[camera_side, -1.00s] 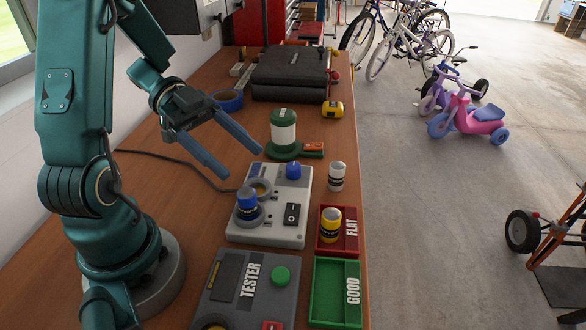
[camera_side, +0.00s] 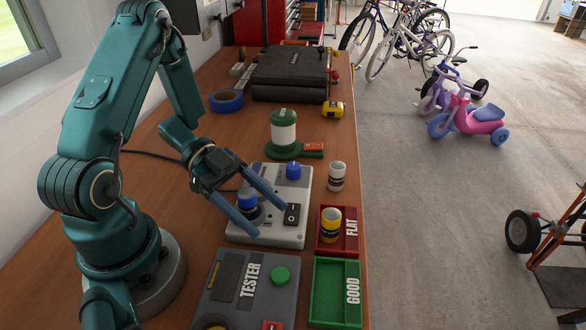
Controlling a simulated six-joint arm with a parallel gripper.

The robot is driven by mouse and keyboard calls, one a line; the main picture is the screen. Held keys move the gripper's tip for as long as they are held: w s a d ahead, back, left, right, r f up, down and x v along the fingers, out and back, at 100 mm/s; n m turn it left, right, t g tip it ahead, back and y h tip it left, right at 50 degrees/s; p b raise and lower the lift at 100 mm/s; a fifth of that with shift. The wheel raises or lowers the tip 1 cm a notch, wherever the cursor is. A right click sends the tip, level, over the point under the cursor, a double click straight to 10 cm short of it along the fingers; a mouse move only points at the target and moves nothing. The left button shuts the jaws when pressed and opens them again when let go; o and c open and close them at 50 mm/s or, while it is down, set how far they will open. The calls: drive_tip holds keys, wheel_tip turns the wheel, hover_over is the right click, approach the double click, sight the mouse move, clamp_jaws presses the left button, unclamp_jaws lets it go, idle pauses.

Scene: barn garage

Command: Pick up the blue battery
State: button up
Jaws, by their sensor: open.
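The blue battery (camera_side: 247,200) stands upright in a round holder on the front left of the grey charger-like box (camera_side: 297,236). Its blue top shows, and its lower part is partly hidden by my gripper's finger. My gripper (camera_side: 270,221) is open and empty above the box, its two fingers pointing down and to the right. In the picture the battery shows between the fingers. I cannot tell whether they are level with it or above it.
The box also bears a blue knob (camera_side: 293,171) and a black switch (camera_side: 291,214). A white battery (camera_side: 337,176) stands to its right. A yellow battery (camera_side: 331,223) stands in the red FLAT tray (camera_side: 350,240). The green GOOD tray (camera_side: 336,290) and grey tester (camera_side: 248,290) are in front.

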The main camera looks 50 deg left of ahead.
drive_tip(key=shift+c, duration=0.3)
clamp_jaws()
drive_tip(key=shift+r, duration=0.1)
